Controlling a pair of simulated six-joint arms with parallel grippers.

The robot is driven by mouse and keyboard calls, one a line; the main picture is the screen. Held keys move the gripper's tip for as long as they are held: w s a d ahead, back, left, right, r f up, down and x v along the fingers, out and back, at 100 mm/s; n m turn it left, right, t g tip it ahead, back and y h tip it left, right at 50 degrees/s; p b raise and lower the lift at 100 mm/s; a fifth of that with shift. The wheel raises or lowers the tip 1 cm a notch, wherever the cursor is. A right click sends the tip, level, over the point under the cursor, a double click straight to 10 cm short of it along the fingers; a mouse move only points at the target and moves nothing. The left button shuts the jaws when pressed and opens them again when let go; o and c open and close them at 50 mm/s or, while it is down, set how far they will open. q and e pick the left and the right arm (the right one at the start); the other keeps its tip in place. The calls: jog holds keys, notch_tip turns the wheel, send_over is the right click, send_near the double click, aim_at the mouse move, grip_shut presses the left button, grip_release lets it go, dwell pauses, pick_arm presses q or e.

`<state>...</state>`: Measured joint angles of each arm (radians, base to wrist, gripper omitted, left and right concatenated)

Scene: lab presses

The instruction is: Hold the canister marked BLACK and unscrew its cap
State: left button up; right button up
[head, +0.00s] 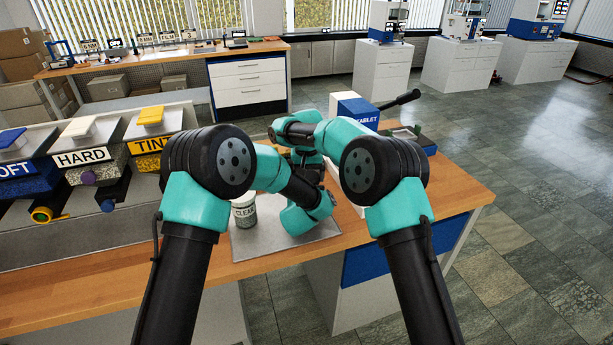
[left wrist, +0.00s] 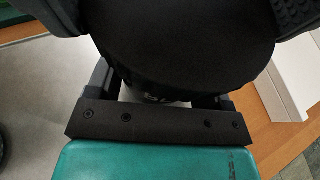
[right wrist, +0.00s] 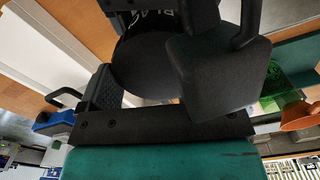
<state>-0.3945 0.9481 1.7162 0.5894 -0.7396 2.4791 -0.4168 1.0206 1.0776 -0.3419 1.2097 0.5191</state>
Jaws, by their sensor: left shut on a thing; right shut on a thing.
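The canister marked BLACK is mostly hidden behind my arms in the head view. In the left wrist view a sliver of its pale body (left wrist: 155,97) shows under a wide, round black cap (left wrist: 185,45). My left gripper (left wrist: 160,98) is shut around the body below the cap. In the right wrist view the cap (right wrist: 142,70) lies between the fingers of my right gripper (right wrist: 150,88), which is shut on it. Part of the white lettering on the canister's dark label (right wrist: 152,20) shows beyond the cap. I cannot tell how far the cap is turned.
A canister marked CLEAR (head: 244,212) stands on the grey mat (head: 275,248), close left of my arms. Hoppers marked HARD (head: 85,158) and TINT (head: 152,143) stand left.

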jog(key=n, duration=0.3)
jog(key=o, duration=0.7)
jog(key=shift+r, duration=2.3)
